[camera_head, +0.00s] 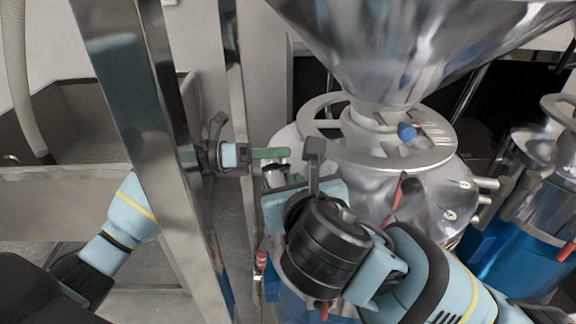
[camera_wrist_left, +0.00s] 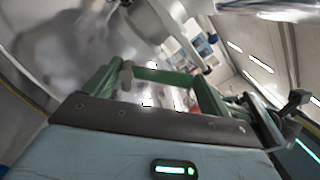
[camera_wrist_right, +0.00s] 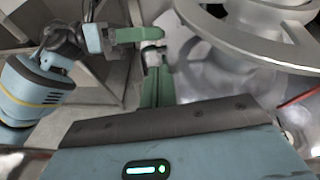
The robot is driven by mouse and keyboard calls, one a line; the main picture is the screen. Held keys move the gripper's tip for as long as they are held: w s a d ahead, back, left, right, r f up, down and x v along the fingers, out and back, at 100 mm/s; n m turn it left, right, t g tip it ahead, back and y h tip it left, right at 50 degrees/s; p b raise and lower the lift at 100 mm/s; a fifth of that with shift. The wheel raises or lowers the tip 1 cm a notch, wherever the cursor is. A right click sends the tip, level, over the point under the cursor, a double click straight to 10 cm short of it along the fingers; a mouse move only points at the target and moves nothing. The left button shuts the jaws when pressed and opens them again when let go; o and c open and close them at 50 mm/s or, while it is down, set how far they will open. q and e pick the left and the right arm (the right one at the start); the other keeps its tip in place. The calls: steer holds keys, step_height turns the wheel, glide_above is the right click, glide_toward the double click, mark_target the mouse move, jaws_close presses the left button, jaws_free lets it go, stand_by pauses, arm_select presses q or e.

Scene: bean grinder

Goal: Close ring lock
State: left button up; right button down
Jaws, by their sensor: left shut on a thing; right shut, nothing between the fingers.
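A flat metal ring (camera_head: 440,157) encircles the neck under the grinder's hopper; part of it also shows in the right wrist view (camera_wrist_right: 215,32).
Upright steel posts (camera_head: 145,110) stand between my left arm and the grinder. The large hopper (camera_head: 400,45) overhangs the ring. A second blue-based vessel (camera_head: 530,185) is at the right. A grey sink-like trough (camera_head: 80,130) is at the left.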

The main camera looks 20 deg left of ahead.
arm_select(q)
steer(key=shift+r, duration=0.1)
arm_select(e)
steer(key=x, duration=1)
steer(key=shift+s, duration=0.1)
arm_select(q)
steer(key=shift+d, duration=0.1)
arm_select(e)
steer(key=shift+w+a+r, duration=0.15)
steer(key=shift+w+r, duration=0.15)
steer(key=shift+r, duration=0.65)
arm_select(q)
steer(key=o, duration=1.1)
steer(key=shift+o, duration=0.9)
arm_select(e)
steer(key=shift+a, duration=0.1)
arm_select(q)
steer(key=shift+s+f, duration=0.1)
steer(key=shift+f, duration=0.1)
